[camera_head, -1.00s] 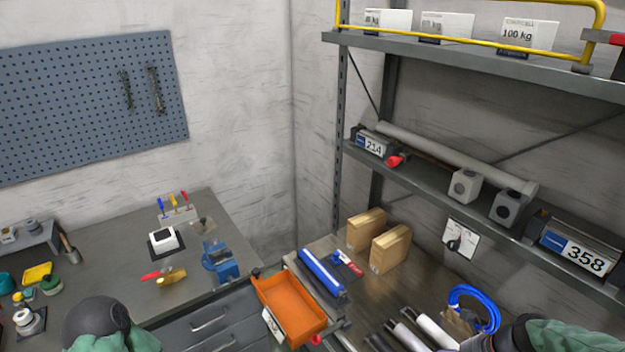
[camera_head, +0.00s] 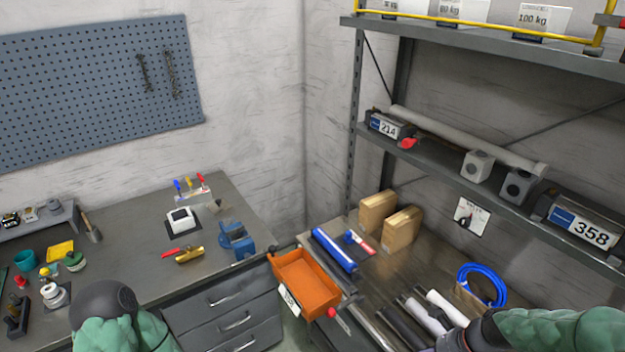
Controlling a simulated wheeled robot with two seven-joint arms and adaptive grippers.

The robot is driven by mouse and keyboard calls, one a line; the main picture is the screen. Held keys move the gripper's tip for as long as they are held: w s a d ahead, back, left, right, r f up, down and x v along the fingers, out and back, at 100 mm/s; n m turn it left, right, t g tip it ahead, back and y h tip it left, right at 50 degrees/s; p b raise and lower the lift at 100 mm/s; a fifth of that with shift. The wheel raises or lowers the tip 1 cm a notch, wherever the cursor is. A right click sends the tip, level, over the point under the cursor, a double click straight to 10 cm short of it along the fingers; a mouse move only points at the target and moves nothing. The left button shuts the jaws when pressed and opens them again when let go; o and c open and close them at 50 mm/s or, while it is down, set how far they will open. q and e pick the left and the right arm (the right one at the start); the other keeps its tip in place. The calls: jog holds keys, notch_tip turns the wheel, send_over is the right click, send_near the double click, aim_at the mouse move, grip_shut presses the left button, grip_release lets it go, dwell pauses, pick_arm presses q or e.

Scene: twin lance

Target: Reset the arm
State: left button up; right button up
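My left arm (camera_head: 115,318) shows at the bottom left as a dark rounded link with a green cover, in front of the left workbench. My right arm (camera_head: 545,330) shows at the bottom right, with a green cover and a dark end pointing left, in front of the right bench. Neither gripper's fingers show, so I cannot see whether either holds anything.
The left workbench (camera_head: 130,230) carries a blue vise (camera_head: 237,240), a white device (camera_head: 181,219) and small tools. An orange bin (camera_head: 306,283) juts out between the benches. The right bench holds a blue roll (camera_head: 334,250), cardboard boxes (camera_head: 402,230) and a blue coil (camera_head: 483,283). A shelf rack (camera_head: 440,165) stands above.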

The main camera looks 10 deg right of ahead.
jog(key=s+a+f+n+g+b, duration=0.1)
jog(key=s+a+f+n, duration=0.1)
jog(key=a+f+n, duration=0.9)
jog(key=s+a+f+n+b, duration=0.2)
jog(key=s+a+f+n, duration=0.1)
jog(key=a+f+n, duration=0.8)
jog(key=shift+f+n+g+b, duration=0.35)
jog(key=shift+f+n, duration=0.75)
jog(key=shift+f, duration=0.95)
